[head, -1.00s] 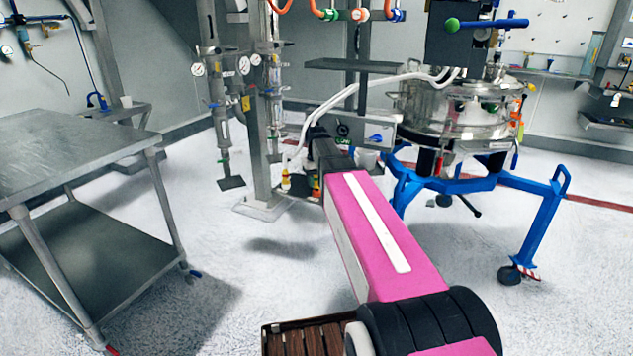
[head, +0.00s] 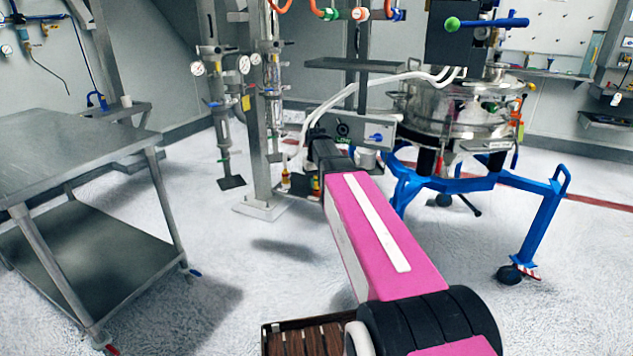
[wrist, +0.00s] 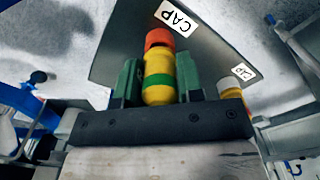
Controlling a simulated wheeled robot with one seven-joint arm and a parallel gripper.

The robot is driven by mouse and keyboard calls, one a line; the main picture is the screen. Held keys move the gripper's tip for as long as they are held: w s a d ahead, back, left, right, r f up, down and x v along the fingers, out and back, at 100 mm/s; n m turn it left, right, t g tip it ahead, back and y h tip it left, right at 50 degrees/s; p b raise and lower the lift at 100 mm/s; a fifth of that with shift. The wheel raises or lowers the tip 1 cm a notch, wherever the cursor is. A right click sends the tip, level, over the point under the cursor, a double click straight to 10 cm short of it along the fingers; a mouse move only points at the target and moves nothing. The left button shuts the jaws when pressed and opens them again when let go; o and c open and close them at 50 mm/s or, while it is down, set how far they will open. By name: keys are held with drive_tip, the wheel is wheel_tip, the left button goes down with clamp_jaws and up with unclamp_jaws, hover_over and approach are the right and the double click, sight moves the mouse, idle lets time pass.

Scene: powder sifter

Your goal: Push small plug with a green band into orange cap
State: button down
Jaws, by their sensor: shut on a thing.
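The small plug (wrist: 158,88) is yellow with a green band around its middle. It stands between the green fingers of my gripper (wrist: 157,84) in the wrist view, and the gripper is shut on it. The orange cap (wrist: 158,38) is directly in line with the plug's far end, beside a CAP label. They look touching, but I cannot tell how far the plug is inside the cap. In the head view my arm hides the gripper and the plug it holds.
A dark plate (wrist: 110,55) lies beyond the fingers.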

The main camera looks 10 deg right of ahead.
drive_tip(key=shift+f, duration=0.55)
idle(0.4)
drive_tip(key=c, duration=0.7)
unclamp_jaws()
